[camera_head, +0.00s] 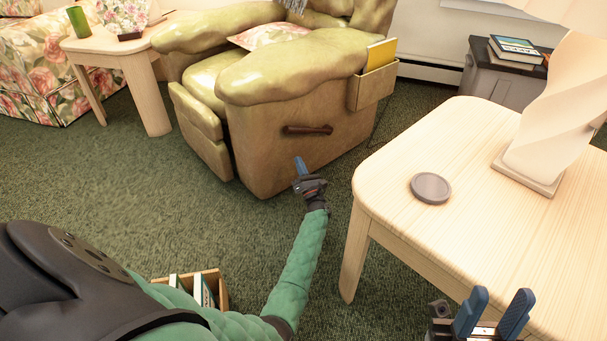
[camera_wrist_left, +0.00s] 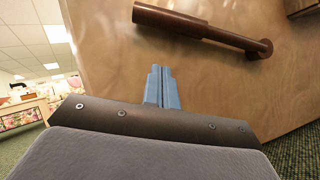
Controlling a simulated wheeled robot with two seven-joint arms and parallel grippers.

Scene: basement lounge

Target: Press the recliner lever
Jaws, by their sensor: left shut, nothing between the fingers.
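The recliner (camera_head: 270,80) is a glossy olive-tan armchair with its footrest folded in at the front. Its lever (camera_head: 307,130) is a dark brown wooden handle on the side panel, lying about level. In the left wrist view the lever (camera_wrist_left: 200,27) crosses the top, its pivot end at the right. My left gripper (camera_head: 300,165) is shut and empty, just below the lever in the head view. In the left wrist view its blue fingertips (camera_wrist_left: 160,72) point at the panel, under the lever and apart from it. My right gripper (camera_head: 496,305) is open and empty at the bottom right.
A wooden side table (camera_head: 440,140) with a grey coaster (camera_head: 430,188) and a white lamp (camera_head: 560,110) stands right of my left arm. A side pocket (camera_head: 374,85) holds a yellow book. A box of books (camera_head: 207,288) sits on the carpet.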

